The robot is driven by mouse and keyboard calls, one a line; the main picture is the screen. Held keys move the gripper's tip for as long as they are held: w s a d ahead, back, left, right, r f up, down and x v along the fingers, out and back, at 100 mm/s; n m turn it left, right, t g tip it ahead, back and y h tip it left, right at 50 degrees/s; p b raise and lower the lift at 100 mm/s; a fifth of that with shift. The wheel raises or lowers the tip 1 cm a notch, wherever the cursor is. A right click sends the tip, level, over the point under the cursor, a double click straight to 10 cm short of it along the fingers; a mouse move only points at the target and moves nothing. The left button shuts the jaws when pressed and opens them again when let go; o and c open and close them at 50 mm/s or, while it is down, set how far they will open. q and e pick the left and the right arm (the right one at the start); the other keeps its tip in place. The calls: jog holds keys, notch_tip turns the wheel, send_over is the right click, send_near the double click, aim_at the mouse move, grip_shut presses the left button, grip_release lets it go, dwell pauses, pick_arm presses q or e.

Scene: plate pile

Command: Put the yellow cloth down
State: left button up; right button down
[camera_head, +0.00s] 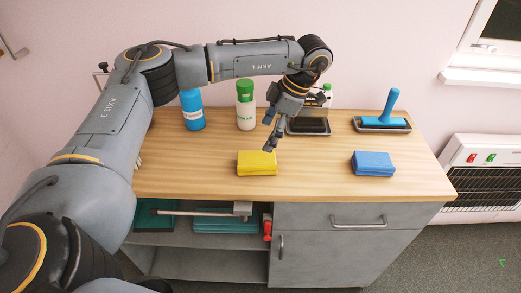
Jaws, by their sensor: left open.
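The yellow cloth (257,164) is a folded, flat block lying on the wooden counter top (315,172) near its front edge. My left gripper (269,144) is open, with its fingers pointing down just above and behind the right half of the cloth. It appears empty and apart from the cloth, though the exact gap is hard to judge. My right gripper is not in view.
A blue folded cloth (373,164) lies to the right. A blue bottle (192,111) and a white bottle with green cap (245,107) stand at the back. A blue-handled tool (389,108) rests on a tray at the right. The front middle counter is clear.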

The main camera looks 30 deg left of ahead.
pick_arm(q)
jog(key=shift+v, duration=1.5)
